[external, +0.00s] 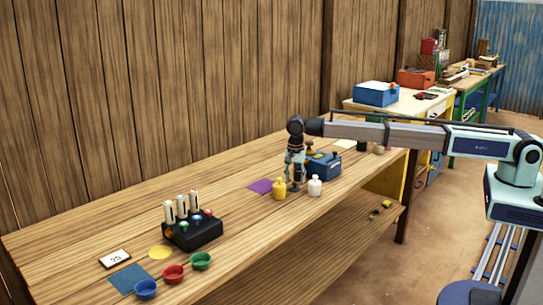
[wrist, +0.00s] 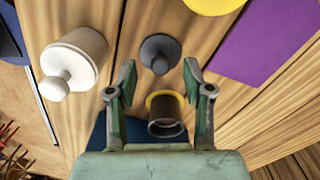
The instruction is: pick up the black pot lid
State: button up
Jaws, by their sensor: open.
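The black pot lid (wrist: 160,50) is a small dark disc with a knob, lying on the wooden table. In the wrist view it sits just beyond the fingertips, centred between them. My gripper (wrist: 159,72) is open and empty, pointing down at the lid. In the external view my gripper (external: 294,182) hangs low over the table behind the yellow jar, and I cannot make out the lid there.
A white knobbed jar (wrist: 74,60) stands left of the lid; a yellow jar (external: 279,190) is close by. A purple mat (wrist: 265,40) lies to the right.

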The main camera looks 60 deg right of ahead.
jog(key=shift+f, duration=1.2)
grip_shut()
jog(key=shift+r, duration=0.15)
